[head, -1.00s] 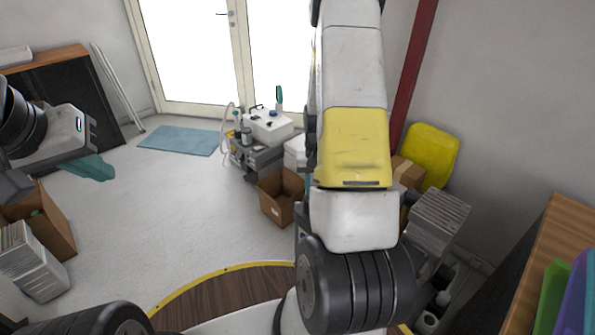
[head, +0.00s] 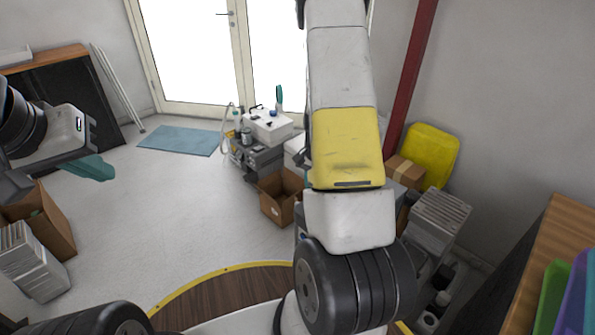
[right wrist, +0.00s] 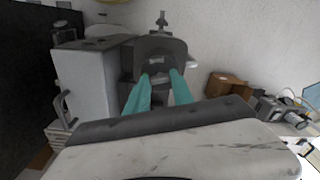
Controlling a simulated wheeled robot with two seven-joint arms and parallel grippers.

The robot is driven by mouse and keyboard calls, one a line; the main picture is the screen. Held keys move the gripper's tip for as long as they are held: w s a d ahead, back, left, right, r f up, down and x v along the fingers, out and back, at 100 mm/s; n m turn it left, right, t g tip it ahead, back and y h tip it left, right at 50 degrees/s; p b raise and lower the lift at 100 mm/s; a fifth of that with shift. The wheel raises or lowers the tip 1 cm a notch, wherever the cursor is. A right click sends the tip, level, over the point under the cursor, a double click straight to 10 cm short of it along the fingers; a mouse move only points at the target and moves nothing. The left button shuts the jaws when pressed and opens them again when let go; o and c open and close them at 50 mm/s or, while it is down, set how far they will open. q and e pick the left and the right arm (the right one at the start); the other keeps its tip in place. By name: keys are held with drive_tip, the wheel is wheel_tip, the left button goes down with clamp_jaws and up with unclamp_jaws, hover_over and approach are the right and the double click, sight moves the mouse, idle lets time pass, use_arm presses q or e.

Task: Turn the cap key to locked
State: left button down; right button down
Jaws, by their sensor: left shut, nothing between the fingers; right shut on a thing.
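My right gripper (right wrist: 160,76) shows in the right wrist view. Its teal fingers reach to the front of a dark grey unit (right wrist: 158,48) with a rounded top and a small upright fitting above. They are closed on a small part at that front, which I take to be the cap key; the fingers hide most of it and its angle cannot be read. In the head view my own right arm hides this gripper and whatever it holds. My left gripper (head: 95,168) is shut and empty, in the air at the left.
A light grey cabinet (right wrist: 86,80) stands just left of the fingers in the right wrist view. In the head view, an open cardboard box (head: 279,197) and a grey machine with a white top (head: 268,127) stand near the door. Open floor lies to the left.

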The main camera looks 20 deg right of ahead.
drive_tip(key=c, duration=1.1)
unclamp_jaws()
drive_tip(key=shift+r, duration=0.1)
wheel_tip(320, 180, up, 8)
drive_tip(key=shift+f, duration=0.25)
